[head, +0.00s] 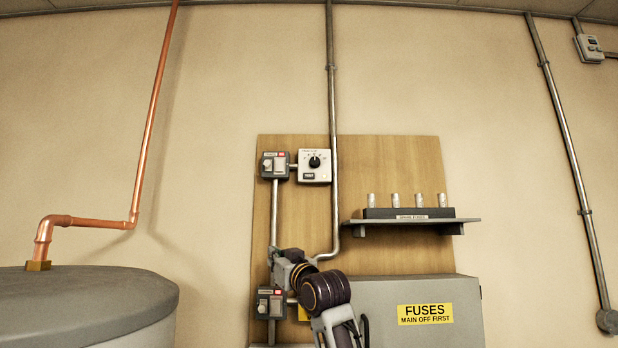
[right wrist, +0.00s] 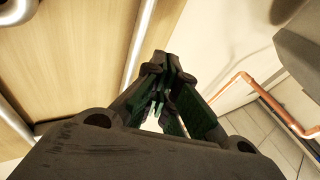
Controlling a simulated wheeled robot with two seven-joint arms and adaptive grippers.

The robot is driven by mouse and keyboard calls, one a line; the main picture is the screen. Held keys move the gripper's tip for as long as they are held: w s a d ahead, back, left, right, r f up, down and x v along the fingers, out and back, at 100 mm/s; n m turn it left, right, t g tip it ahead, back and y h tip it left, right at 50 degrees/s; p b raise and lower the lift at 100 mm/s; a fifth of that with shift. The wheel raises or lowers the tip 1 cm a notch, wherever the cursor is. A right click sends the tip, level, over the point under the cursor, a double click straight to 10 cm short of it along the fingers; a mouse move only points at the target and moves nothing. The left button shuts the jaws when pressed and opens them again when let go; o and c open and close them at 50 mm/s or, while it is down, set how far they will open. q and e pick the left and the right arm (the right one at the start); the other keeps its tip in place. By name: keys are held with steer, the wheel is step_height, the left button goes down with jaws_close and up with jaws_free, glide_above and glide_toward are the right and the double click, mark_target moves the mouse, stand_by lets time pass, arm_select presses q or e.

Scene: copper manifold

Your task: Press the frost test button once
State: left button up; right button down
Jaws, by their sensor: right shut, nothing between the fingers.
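A white dial control (head: 314,165) with a black knob is on the wooden board; a small dark patch sits below its knob, its lettering too small to read. A grey switch box (head: 273,165) is beside it on the left. A second switch box (head: 268,302) is lower down, near my right arm. I cannot tell which part is the frost test button. My right gripper (head: 277,257) is in front of the board, below the dial control. In the right wrist view its fingers (right wrist: 160,62) are together and empty. My left gripper is not in view.
A shelf (head: 470,221) with several spare fuses is right of the dial. A grey fuse box (head: 380,300) stands below it. A metal conduit (head: 331,100) runs down the board. A grey tank (head: 90,290) with copper pipe (head: 151,130) is at left.

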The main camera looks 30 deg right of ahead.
mark_target(309, 176)
steer(key=s+d+r+t, duration=0.1)
steer(key=s+r, duration=0.2)
steer(key=r, duration=0.5)
steer(key=s+d+r+t, duration=0.2)
steer(key=s+r, duration=0.2)
steer(key=r, duration=0.4)
steer(key=s+d+r+m+t, duration=0.1)
steer(key=s+d+r, duration=0.1)
steer(key=r, duration=0.6)
steer(key=shift+s+r+t+h, duration=0.3)
steer(key=shift+s+t+h, duration=0.1)
steer(key=shift+s, duration=0.3)
steer(key=shift+w+d, duration=0.1)
steer(key=shift+d, duration=0.05)
steer(key=shift+w+d+p, duration=0.4)
steer(key=shift+w+d, duration=0.35)
steer(key=shift+w, duration=0.45)
steer(key=shift+w+d+p, duration=0.35)
steer(key=shift+w+d, duration=0.4)
steer(key=shift+w, duration=0.5)
steer(key=shift+w+d+p, duration=0.4)
steer(key=shift+w+d, duration=0.35)
steer(key=shift+w, duration=0.45)
